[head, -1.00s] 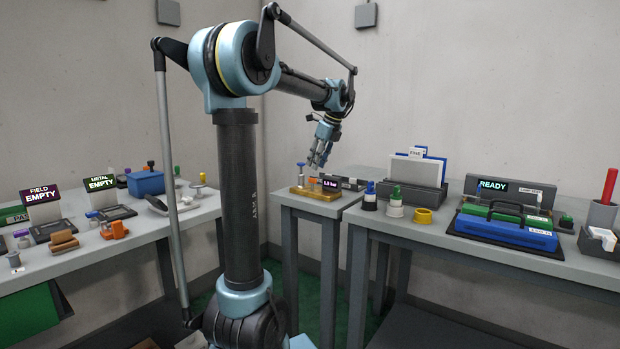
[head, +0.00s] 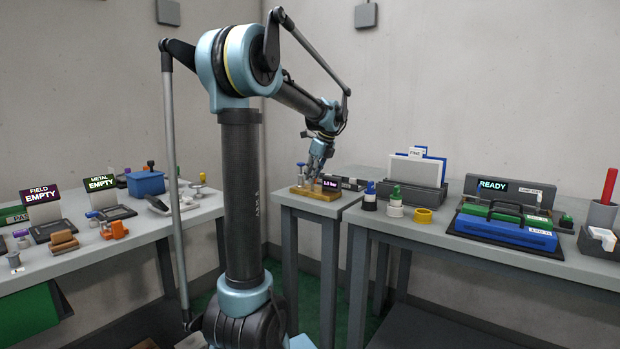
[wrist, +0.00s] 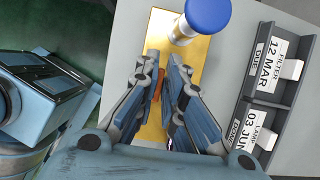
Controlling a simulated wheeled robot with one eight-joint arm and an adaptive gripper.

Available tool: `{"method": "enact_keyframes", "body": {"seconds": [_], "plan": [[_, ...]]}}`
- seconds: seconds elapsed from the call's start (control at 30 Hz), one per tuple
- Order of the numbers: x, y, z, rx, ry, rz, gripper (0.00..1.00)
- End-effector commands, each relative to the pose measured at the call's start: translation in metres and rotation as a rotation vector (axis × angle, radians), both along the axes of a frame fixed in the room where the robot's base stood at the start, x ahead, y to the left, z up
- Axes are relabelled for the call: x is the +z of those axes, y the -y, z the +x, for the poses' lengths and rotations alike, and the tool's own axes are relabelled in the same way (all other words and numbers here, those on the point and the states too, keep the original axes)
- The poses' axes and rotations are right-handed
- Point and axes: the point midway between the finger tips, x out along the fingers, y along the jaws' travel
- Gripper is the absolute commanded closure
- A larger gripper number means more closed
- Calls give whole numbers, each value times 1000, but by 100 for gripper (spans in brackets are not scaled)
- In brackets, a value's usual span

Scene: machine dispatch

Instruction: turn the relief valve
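The valve station is a yellow base plate (head: 325,196) on the small middle stand. My gripper (head: 313,181) is low over it, pointing down. In the wrist view the plate (wrist: 201,52) lies under my gripper (wrist: 163,64). A narrow orange-brown handle (wrist: 158,85), seemingly the relief valve's, shows between the two fingers, nearer the left one. The fingers stand apart with some yellow plate visible between them; contact with the handle is not clear. A blue-capped post (wrist: 207,14) stands on the plate beyond the fingertips. In the head view my gripper hides the handle.
A dark rack with date cards (wrist: 273,80) lies to the right in the wrist view. The right bench holds a card holder (head: 413,190) and a green-and-blue case (head: 505,228). The left bench is crowded.

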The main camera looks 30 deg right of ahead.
Motion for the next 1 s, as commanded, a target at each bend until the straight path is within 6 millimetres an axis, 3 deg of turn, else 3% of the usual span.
{"method": "enact_keyframes", "body": {"seconds": [0.57, 1.0], "plan": [[0, 0, 0, 55, 0, 1, 100], [-1, 0, 0, 394, 0, 1, 100]]}}
